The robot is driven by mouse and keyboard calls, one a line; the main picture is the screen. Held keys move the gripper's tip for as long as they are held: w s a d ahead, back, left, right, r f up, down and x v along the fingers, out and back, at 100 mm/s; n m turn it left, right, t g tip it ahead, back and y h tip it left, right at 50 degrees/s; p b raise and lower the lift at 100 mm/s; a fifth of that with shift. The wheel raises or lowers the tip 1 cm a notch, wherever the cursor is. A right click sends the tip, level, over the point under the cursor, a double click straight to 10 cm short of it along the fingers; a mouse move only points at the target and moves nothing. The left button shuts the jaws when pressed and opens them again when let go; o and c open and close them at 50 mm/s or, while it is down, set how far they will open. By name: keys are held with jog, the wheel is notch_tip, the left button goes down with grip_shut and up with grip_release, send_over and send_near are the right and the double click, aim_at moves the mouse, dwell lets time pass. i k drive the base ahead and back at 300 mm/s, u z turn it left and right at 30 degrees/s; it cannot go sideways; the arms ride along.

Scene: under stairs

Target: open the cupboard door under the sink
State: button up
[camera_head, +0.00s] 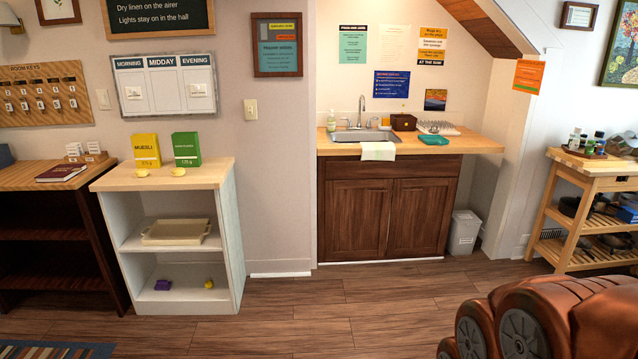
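The wooden sink cupboard (388,165) stands against the back wall under the stairs. Its left door (356,220) and right door (419,217) are both shut flat against the front. No clear handle shows on either door at this size. The sink (362,136) with its tap is set in the light wooden worktop above. My gripper is not in view. A rounded orange-brown and grey form at the bottom right may be part of my arm, but I cannot tell.
A white shelf unit (228,230) stands left of the cupboard, with a muesli box (146,150) on top. A white bin (463,232) stands just right of the cupboard. A wooden trolley (560,205) is at the right. The floor (345,305) before the cupboard is clear.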

aim_at(358, 211)
jog(key=i, duration=3.2)
jog(key=u, duration=2.25)
